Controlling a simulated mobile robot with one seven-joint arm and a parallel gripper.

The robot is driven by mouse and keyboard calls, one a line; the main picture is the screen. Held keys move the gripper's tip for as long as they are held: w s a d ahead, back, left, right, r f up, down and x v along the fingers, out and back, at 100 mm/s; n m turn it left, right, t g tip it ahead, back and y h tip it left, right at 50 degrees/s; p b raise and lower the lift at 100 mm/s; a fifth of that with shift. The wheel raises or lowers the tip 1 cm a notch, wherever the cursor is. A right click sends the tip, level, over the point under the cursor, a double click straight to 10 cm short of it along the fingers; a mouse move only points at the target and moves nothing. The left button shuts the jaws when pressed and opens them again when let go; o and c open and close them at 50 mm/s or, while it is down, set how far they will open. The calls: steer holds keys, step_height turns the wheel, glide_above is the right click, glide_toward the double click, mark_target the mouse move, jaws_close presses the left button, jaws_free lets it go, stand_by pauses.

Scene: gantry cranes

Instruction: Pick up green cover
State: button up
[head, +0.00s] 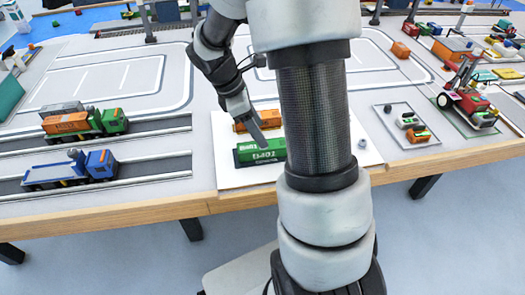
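The green cover (247,155) is a green block-like piece with white lettering. It lies on a white board (205,178) near the table's front edge, in the middle of the head view. My gripper (260,143) points down at the green cover from above, its tip overlapping the cover's top edge in the picture. I cannot tell whether it touches the cover. The fingers are too small and merged to show whether they are open or shut. My arm hides the board's middle and may hide the cover's right end.
An orange container piece (242,127) lies just behind the cover. A truck with an orange load (70,124) and a blue truck (70,168) stand on tracks at the left. A red vehicle (470,104) and small parts on trays are at the right. The table's wooden front edge (120,213) is close.

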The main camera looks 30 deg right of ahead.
mark_target(250, 151)
steer(key=shift+x, duration=1.25)
steer(key=f, duration=0.1)
steer(key=f+b, duration=0.1)
steer(key=f, duration=0.1)
steer(key=f+b, duration=0.1)
steer(key=f, duration=0.1)
steer(key=shift+d+f, duration=0.1)
steer(key=shift+d, duration=0.25)
steer(key=c, duration=1.2)
steer(key=shift+o, duration=0.2)
